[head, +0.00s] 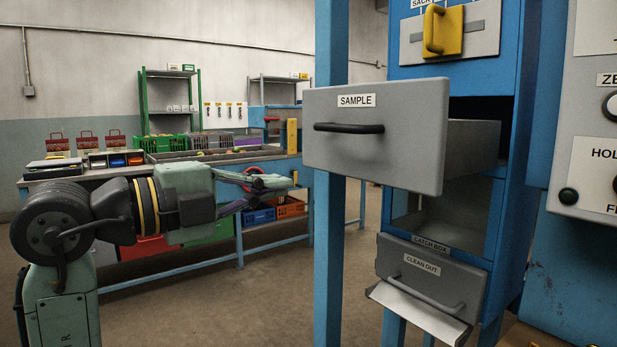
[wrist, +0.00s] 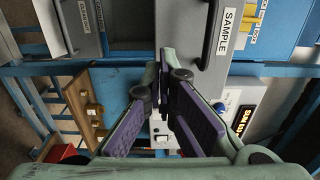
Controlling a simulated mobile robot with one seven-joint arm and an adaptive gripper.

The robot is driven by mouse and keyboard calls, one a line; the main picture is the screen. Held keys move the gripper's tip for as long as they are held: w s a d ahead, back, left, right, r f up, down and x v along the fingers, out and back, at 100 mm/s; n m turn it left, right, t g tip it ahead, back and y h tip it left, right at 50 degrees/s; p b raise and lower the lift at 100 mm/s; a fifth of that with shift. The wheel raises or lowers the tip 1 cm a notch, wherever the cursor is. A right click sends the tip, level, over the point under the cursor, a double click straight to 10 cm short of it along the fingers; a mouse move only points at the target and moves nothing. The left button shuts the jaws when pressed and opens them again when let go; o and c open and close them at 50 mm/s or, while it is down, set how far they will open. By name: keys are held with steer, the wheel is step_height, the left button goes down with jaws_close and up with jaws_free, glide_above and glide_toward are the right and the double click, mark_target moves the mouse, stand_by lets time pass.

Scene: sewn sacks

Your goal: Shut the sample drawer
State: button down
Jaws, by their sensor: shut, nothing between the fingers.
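The sample drawer (head: 420,165) is a grey box with a flat front, a black bar handle (head: 349,128) and a white SAMPLE label. It stands well out of the blue cabinet (head: 516,150), its side wall showing. In the wrist view the drawer front (wrist: 190,62) fills the upper middle, its label and handle turned on end. My gripper (head: 288,183) is left of the drawer front and a little below the handle's height. Its fingertips (wrist: 160,62) are together with nothing between them, and overlap the drawer front in the wrist view. I cannot tell whether they touch it.
Below the drawer are an open catch box space (head: 436,220) and a grey CLEAN OUT front (head: 425,277). A blue post (head: 329,240) stands at the cabinet's left. A control panel (head: 590,175) is at the right. A bench (head: 225,165) with crates stands behind; the floor between is clear.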

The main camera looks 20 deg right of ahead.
mark_target(358, 173)
steer(key=p+x, duration=0.3)
steer(key=x, duration=1)
steer(key=shift+d, duration=0.3)
steer(key=p+x, duration=0.4)
steer(key=x, duration=2)
steer(key=shift+w+d, duration=0.15)
steer(key=shift+d, duration=0.15)
steer(key=shift+f, duration=0.1)
